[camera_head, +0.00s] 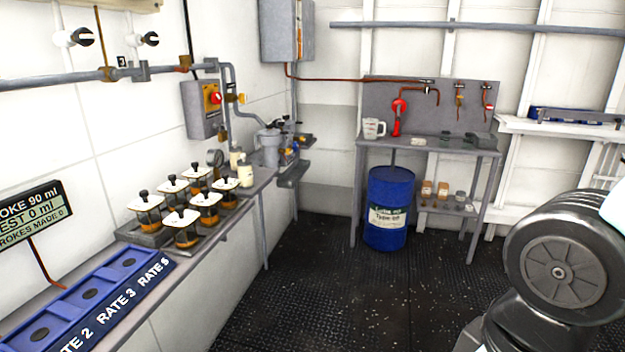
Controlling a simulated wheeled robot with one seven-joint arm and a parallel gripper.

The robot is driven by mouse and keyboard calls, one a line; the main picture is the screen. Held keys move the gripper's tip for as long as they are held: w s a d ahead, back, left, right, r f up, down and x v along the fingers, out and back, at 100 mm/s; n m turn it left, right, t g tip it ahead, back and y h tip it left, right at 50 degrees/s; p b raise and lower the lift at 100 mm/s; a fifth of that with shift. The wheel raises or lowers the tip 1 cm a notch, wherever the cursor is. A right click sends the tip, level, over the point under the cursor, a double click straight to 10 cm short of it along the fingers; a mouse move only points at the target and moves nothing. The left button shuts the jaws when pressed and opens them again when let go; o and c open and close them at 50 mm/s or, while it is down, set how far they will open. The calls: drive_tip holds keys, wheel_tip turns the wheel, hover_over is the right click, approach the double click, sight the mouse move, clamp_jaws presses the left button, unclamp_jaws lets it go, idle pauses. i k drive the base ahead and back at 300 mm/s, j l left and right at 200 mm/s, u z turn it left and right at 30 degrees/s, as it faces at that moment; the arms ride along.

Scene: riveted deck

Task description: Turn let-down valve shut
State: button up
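I cannot tell for sure which fitting is the let-down valve. Two white fittings with black knobs (82,37) stick out of the left wall above a grey pipe. A small yellow fitting (236,98) sits beside the pipe near the grey box with a red and yellow switch (213,97). At the back, a red-handled fitting (399,108) stands against the grey panel, with small valve-like parts hanging to its right. No label for the valve is readable. My gripper is out of view; only part of my arm shows at the lower right.
The left bench holds a blue rate tray (92,297), several lidded jars (186,226) and a display (36,213). A blue drum (389,208) stands under the back bench (345,190), which holds a measuring jug (374,128). The dark floor between is clear.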

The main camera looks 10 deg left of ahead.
sight(242, 96)
drive_tip(key=i+l+u, duration=0.15)
drive_tip(key=i+u, duration=0.25)
drive_tip(key=i+l+u, duration=0.25)
drive_tip(key=i+u, duration=0.15)
drive_tip(key=i+l+u, duration=0.4)
drive_tip(key=i+l, duration=0.15)
drive_tip(key=i, duration=0.2)
drive_tip(key=i+l+z, duration=0.1)
drive_tip(key=i, duration=0.3)
